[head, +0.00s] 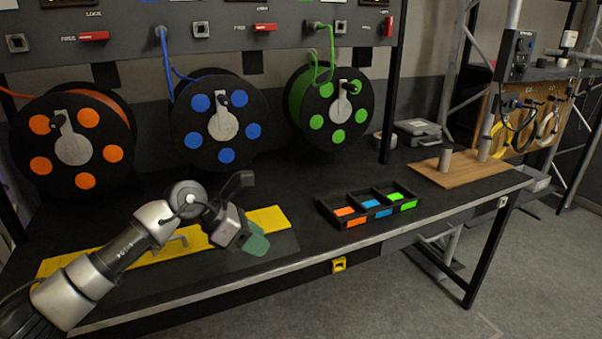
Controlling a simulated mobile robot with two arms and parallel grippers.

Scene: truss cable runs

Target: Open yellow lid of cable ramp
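The cable ramp (285,242) is a flat black strip lying along the front left of the bench. Its long yellow lid (268,219) lies flat along it and looks closed. A small grey handle (176,243) shows on the lid's middle. My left arm comes in from the lower left and crosses over the lid, hiding parts of it. My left gripper (250,235) is over the lid's right part, with green pads toward the front edge. I cannot tell whether it touches the lid or how far its fingers are apart. My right gripper is out of view.
Orange (72,143), blue (220,118) and green (328,104) cable reels stand behind the ramp under a grey panel (200,30). A black tray (368,206) with coloured compartments sits right of the ramp. A wooden board (460,172) with posts lies further right. Bare bench separates ramp and tray.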

